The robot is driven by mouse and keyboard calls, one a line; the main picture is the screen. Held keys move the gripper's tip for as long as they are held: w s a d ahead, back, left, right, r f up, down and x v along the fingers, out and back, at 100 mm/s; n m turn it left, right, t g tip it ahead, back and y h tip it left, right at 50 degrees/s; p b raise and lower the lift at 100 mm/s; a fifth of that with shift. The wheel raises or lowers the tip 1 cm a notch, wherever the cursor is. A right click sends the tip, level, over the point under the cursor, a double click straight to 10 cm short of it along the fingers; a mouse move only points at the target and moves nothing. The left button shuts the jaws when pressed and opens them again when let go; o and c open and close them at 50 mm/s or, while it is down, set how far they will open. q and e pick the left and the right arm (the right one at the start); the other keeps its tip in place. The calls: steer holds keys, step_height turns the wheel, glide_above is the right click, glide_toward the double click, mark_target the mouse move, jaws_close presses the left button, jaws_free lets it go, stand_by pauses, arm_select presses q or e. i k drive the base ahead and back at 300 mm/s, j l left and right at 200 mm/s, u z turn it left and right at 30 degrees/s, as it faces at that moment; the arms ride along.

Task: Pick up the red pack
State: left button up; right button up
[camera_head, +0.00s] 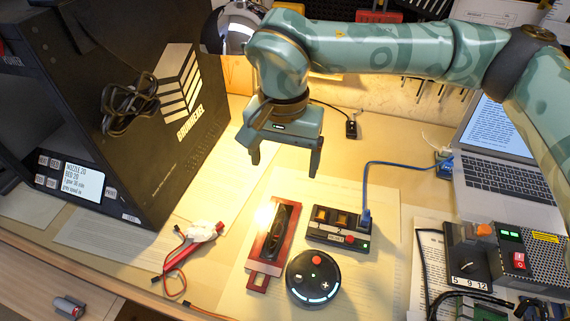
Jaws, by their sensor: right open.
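A red and white pack-like thing (189,246) with thin wires lies on the table at lower left of centre; I take it for the red pack. My right gripper (286,166) hangs from above with its two fingers apart and nothing between them. It is above the table, up and to the right of the red and white thing, and clear of it. My left gripper does not show.
A red tray (256,281) with a dark object lies right of the pack. A black button box (337,234) and round black device (313,278) stand beside it. A large black printer-like box (150,130) blocks the left; a laptop (500,180) stands right.

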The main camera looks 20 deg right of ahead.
mark_target(269, 251)
steer(key=k+j, duration=0.15)
steer(key=k, duration=0.35)
steer(key=k+j, duration=0.2)
steer(key=k, duration=0.25)
steer(key=k+j, duration=0.15)
steer(key=k, duration=0.35)
